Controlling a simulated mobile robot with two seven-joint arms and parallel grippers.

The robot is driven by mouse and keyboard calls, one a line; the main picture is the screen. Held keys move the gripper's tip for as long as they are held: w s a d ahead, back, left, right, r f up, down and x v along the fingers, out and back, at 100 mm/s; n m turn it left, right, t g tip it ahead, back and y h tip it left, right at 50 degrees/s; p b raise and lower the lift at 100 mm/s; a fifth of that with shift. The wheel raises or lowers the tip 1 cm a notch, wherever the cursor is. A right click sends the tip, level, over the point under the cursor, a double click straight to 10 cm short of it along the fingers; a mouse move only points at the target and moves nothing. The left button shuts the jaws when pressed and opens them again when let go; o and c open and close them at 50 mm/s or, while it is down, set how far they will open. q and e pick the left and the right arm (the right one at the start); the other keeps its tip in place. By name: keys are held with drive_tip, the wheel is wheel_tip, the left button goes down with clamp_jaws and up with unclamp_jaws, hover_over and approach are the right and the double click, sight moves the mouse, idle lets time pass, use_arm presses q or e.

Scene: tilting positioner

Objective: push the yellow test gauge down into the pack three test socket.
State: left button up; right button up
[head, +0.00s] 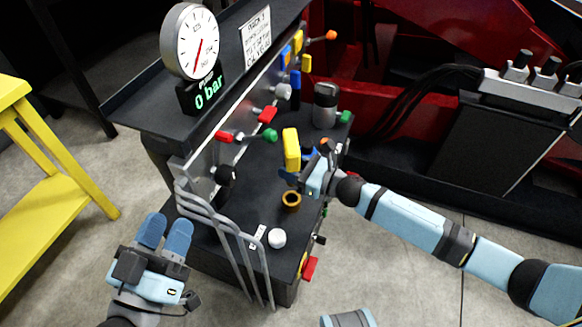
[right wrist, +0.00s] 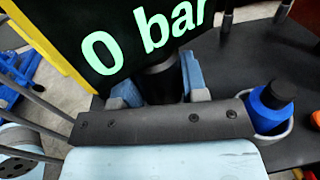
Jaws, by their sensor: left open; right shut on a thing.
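The yellow test gauge (head: 291,148) stands over the black bench top, seen nearly edge-on in the head view. In the right wrist view its yellow-edged black face (right wrist: 110,45) reads 0 bar. My right gripper (head: 299,168) is shut on the gauge's black stem (right wrist: 162,84), just under the face. The stem's lower end is hidden. A brass-coloured ring (head: 291,201) sits on the bench in front of the gripper; I cannot tell whether it is the pack three test socket. My left gripper (head: 167,224) is open and empty, off the bench's near left side.
Coloured valves and a grey cylinder (head: 325,105) crowd the bench. Bent grey pipes (head: 230,229) run down its front. A white cap (head: 277,238) and yellow stand (head: 40,190) are nearby.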

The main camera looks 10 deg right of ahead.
wheel_tip(320, 180, down, 4)
drive_tip(key=b, duration=0.4)
drive_tip(key=shift+f, duration=0.2)
drive_tip(key=shift+f+b, duration=0.55)
drive_tip(key=shift+f, duration=0.1)
use_arm(q)
wheel_tip(320, 180, down, 8)
drive_tip(key=g, duration=0.3)
drive_tip(key=shift+w+d+r+m, duration=0.2)
drive_tip(key=shift+d+m, duration=0.1)
drive_tip(key=shift+f, duration=0.15)
idle(0.3)
drive_tip(key=shift+f+b, duration=0.1)
drive_tip(key=shift+b, duration=0.25)
use_arm(e)
drive_tip(key=shift+f, duration=0.15)
use_arm(q)
drive_tip(key=shift+f+b, duration=0.3)
use_arm(e)
drive_tip(key=shift+f, duration=0.35)
use_arm(q)
drive_tip(key=shift+f+b, duration=0.85)
drive_tip(key=shift+f, duration=0.05)
use_arm(e)
drive_tip(key=shift+f, duration=0.95)
